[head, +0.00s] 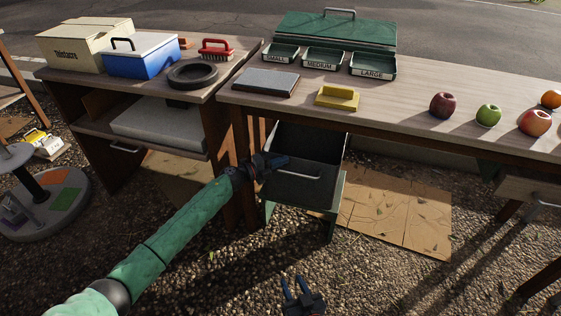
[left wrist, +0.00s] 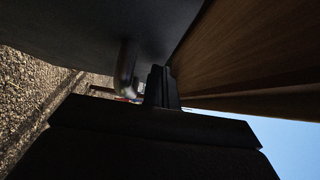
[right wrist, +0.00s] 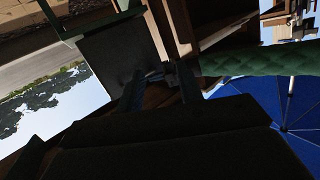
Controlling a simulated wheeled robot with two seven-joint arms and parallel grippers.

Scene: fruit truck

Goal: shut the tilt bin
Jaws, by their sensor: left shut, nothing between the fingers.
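The tilt bin (head: 310,188) is a dark grey bin in a green frame under the table's left part. It leans out toward me and its dark interior shows behind the front's upper edge. A pale bar handle is on its front; it also shows in the left wrist view (left wrist: 125,68). My left gripper (head: 284,160) is shut and empty at the bin's upper left front edge, near the handle; I cannot tell if it touches. My right gripper (head: 289,286) is open and empty, low in front of the bin. The bin front also shows in the right wrist view (right wrist: 115,55).
Flattened cardboard (head: 400,215) lies on gravel at the right.

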